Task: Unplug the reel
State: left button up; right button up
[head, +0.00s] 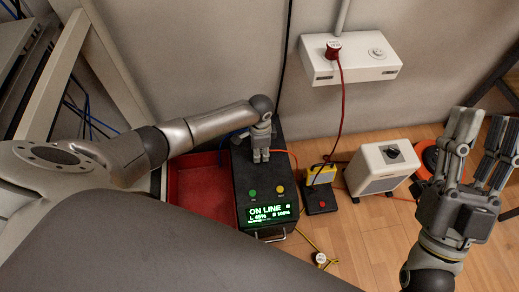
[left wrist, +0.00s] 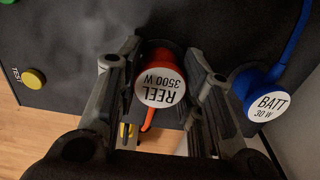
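My left gripper (head: 261,156) is over the unit's far end. In the left wrist view its fingers (left wrist: 163,75) stand on either side of the plug, with a slim gap visible at the left one; firm contact is not visible. An orange cord leaves the plug. The orange reel (head: 428,160) lies on the floor at right, partly hidden. My right gripper (head: 481,150) is open and empty, fingers up.
A blue plug marked BATT 30 W (left wrist: 266,95) sits close beside my left gripper's finger. A red tray (head: 203,190), a yellow-and-black device (head: 321,188) and a white heater-like box (head: 382,168) stand nearby. A wall socket box (head: 350,62) holds a red plug.

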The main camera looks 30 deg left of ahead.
pick_arm(q)
grip_shut()
jog(key=shift+r, duration=0.15)
jog(key=shift+r+p, duration=0.5)
jog(key=shift+p, duration=0.25)
jog(key=shift+r, duration=0.2)
jog(key=shift+r+p, duration=0.35)
jog(key=shift+p, duration=0.25)
jog(key=shift+r+p, duration=0.3)
pick_arm(e)
jog(key=shift+w+f+g+h, duration=1.7)
jog(key=shift+w+f+g, duration=0.9)
jog(key=shift+f+g, duration=2.6)
pick_arm(q)
jog(key=shift+r+p, duration=0.45)
jog(key=shift+p, duration=0.05)
jog(key=shift+r+p, duration=0.7)
jog(key=shift+p, duration=0.05)
jog(key=shift+r+p, duration=0.35)
jog(key=shift+p, duration=0.05)
pick_arm(e)
jog(key=s+d+f+g+h, duration=0.1)
jog(key=s+d+f+g, duration=0.1)
jog(key=f, duration=0.5)
jog(key=s+d+f+g+h, duration=0.1)
jog(key=s+f+g, duration=0.3)
jog(key=f, duration=0.4)
jog(key=shift+s+d+m+g, duration=0.35)
jog(key=shift+s+d, duration=0.25)
jog(key=shift+s, duration=0.25)
